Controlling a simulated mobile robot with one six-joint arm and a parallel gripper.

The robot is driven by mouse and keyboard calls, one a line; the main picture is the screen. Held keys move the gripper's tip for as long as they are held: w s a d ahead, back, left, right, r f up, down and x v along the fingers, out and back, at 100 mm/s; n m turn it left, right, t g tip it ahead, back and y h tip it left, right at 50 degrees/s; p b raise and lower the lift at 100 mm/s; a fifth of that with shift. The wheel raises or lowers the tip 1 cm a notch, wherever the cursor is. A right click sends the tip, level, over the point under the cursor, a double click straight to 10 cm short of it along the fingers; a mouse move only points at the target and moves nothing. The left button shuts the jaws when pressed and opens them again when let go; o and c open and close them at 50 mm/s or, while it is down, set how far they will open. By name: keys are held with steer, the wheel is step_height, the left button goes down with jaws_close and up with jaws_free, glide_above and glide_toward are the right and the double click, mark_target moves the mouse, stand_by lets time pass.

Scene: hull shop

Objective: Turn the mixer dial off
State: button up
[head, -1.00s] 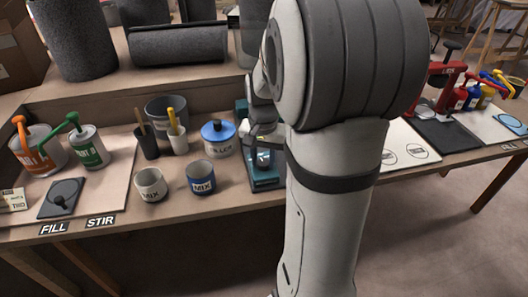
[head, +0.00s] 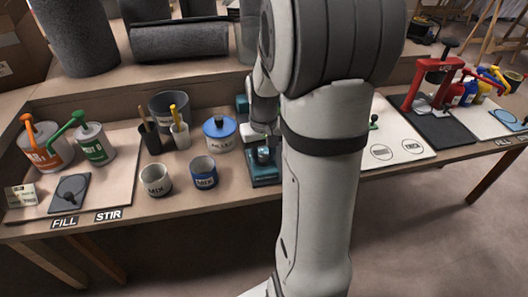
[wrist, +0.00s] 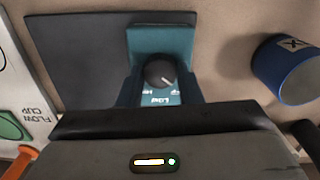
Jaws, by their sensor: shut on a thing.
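The mixer's dial (wrist: 160,74) is a round black knob with a light pointer mark on the teal mixer (wrist: 158,41). In the wrist view the pointer slants down and right. Small upside-down labels lie below the knob; one seems to read LOW. In the head view the mixer's teal base (head: 266,177) stands near the table's front edge, partly behind my arm. My gripper (head: 265,130) is low over the mixer.
A blue MIX cup (head: 204,173), a white MIX cup (head: 155,180) and a blue-lidded filler can (head: 220,135) stand left of the mixer. A red press (head: 434,85) stands to the right. Bare tabletop lies between the blue cup and mixer.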

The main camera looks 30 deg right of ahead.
mark_target(264, 158)
steer(key=shift+s, duration=0.1)
steer(key=o, duration=1)
step_height(264, 158, up, 8)
steer(key=p, duration=0.2)
steer(key=shift+f+p, duration=0.1)
steer(key=shift+p, duration=0.25)
